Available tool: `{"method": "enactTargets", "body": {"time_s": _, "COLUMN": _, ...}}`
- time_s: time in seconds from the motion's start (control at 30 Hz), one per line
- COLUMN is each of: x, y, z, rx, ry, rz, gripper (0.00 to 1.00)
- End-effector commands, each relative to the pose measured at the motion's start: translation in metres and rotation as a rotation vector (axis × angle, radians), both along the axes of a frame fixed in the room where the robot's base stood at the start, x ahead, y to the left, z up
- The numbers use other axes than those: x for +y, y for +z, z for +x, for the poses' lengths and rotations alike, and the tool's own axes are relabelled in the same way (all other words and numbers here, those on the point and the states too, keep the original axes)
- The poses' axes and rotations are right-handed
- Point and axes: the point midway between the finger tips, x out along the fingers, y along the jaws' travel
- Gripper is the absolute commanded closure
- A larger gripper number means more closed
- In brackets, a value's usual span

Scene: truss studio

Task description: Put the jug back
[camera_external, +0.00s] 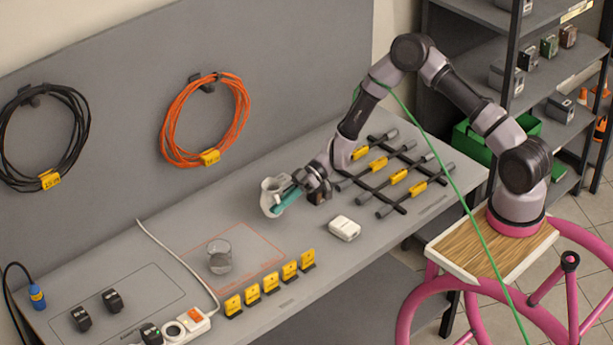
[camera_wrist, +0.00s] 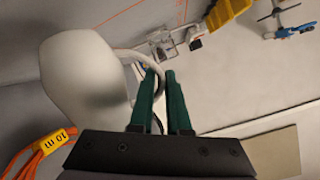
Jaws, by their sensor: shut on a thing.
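The jug (camera_external: 270,188) is pale grey-white. In the external view it is at my gripper (camera_external: 286,202), over the middle of the bench; I cannot tell if its base touches the bench top. In the wrist view the jug's smooth body (camera_wrist: 85,80) fills the left side. Its curved handle passes between the teal fingers of my gripper (camera_wrist: 162,80), which are shut on it. The fingers cover part of the handle. A clear glass (camera_external: 220,264) stands inside an orange outline on the bench, left of and nearer than the jug.
Several yellow tags (camera_external: 270,282) stand in a row along the front edge. A white box (camera_external: 344,228) lies right of the jug. A black rack with yellow-tagged bars (camera_external: 398,176) lies behind it. A power strip (camera_external: 184,326) is front left. Coiled orange cable (camera_external: 165,125) hangs on the back panel.

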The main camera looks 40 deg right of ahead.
Motion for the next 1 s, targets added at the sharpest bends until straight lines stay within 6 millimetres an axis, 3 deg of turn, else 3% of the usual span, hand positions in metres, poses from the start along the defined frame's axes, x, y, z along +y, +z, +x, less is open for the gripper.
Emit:
{"method": "enactTargets", "body": {"time_s": 0.2, "x": 0.001, "y": -0.029, "z": -0.001, "rx": 0.002, "ry": 0.001, "rz": 0.001, "gripper": 1.0}}
{"method": "enactTargets", "body": {"time_s": 0.57, "x": 0.0, "y": -0.034, "z": 0.0, "rx": 0.001, "ry": 0.0, "rz": 0.001, "gripper": 1.0}}
{"method": "enactTargets", "body": {"time_s": 0.6, "x": 0.0, "y": -0.035, "z": 0.0, "rx": 0.002, "ry": -0.001, "rz": 0.0, "gripper": 0.81}}
{"method": "enactTargets", "body": {"time_s": 0.67, "x": 0.0, "y": -0.034, "z": 0.0, "rx": 0.001, "ry": 0.0, "rz": 0.0, "gripper": 0.58}}
{"method": "enactTargets", "body": {"time_s": 1.0, "x": 0.0, "y": -0.033, "z": 0.0, "rx": 0.001, "ry": 0.0, "rz": 0.0, "gripper": 0.55}}
